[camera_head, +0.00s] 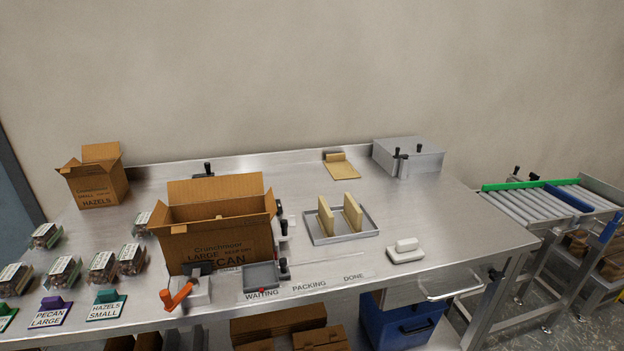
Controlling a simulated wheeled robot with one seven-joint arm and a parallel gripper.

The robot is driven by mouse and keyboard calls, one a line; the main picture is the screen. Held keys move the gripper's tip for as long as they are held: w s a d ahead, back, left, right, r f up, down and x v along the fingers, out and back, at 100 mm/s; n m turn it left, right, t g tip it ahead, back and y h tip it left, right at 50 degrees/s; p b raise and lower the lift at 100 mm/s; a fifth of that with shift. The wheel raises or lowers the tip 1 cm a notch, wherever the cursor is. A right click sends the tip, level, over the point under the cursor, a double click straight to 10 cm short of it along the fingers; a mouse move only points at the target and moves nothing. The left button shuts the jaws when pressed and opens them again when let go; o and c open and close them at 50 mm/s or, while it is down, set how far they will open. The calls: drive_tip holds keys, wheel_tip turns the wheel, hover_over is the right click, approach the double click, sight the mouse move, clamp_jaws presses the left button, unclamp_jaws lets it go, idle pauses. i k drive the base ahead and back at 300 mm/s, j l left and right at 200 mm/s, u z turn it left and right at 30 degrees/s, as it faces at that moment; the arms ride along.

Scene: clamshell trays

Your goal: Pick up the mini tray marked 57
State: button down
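Several clear clamshell trays with dark contents and white top labels stand at the left of the steel table. One is at the far left back (46,236), and another is partly hidden behind the large box (142,226). A front row holds a tray at the left edge (15,280), one beside it (63,273), and two close together, a left one (103,266) and a right one (131,259). The label print is too small to read, so I cannot tell which is marked 57. My gripper is not in view.
An open Pecan carton (215,245) stands right of the trays, and a Hazels carton (98,188) behind them. A purple Pecan Large sign (50,312) and a green Hazels Small sign (106,305) stand in front. An orange-handled device (178,296) is near the front edge.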

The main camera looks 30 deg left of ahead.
sight(61, 275)
drive_tip(key=u, duration=2)
drive_tip(key=i+l+z, duration=0.35)
drive_tip(key=i, duration=0.25)
drive_tip(key=i+l, duration=0.7)
drive_tip(key=i, duration=0.2)
